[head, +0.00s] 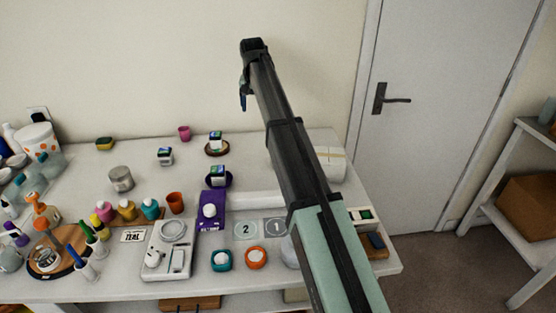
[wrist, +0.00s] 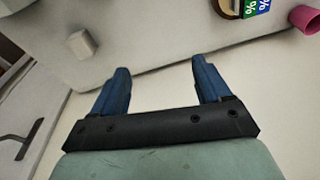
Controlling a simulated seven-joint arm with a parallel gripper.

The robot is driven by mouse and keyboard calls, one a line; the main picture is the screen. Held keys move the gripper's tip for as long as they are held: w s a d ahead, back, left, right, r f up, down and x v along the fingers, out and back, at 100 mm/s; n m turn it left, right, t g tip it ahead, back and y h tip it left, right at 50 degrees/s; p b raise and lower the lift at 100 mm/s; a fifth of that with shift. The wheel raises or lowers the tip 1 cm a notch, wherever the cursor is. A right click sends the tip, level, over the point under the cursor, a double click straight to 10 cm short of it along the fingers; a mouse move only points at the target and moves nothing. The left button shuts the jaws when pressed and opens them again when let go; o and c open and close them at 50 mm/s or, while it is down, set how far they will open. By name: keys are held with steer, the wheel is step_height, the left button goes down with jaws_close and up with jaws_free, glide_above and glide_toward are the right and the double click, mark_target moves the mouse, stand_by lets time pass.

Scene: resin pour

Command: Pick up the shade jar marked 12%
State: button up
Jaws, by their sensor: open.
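Three small jars with white, blue and green labels stand on the white table: one (head: 165,156) on the bare top, one (head: 216,141) on a brown round coaster (head: 217,152), one (head: 218,175) on a dark round base. Their numbers are too small to read, so I cannot tell which is marked 12%. In the wrist view a jar's label (wrist: 257,7) shows "%" signs at the top edge, its numbers cut off. My gripper (head: 244,100) is open and empty, raised near the back wall, apart from the jars; its blue fingers (wrist: 160,66) show in the wrist view.
A pink cup (head: 184,133) stands left of the coaster jar. A white box (head: 330,162) stands at the table's right, partly behind my arm.

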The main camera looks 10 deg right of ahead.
steer(key=s+d+f+m+g, duration=0.2)
steer(key=s+d+m, duration=0.4)
steer(key=s+m, duration=0.7)
steer(key=f+m, duration=0.1)
steer(key=f, duration=0.1)
steer(key=w+f+m, duration=0.1)
steer(key=f, duration=0.2)
steer(key=w+f+m, duration=0.1)
steer(key=f, duration=0.2)
steer(key=shift+w+a, duration=0.25)
steer(key=shift+a, duration=0.05)
steer(key=shift+s+f, duration=0.2)
steer(key=shift+f, duration=1.1)
steer(key=shift+s+f, duration=0.15)
steer(key=shift+f, duration=1.1)
steer(key=shift+c, duration=0.4)
steer(key=c, duration=1)
steer(key=shift+r, duration=0.1)
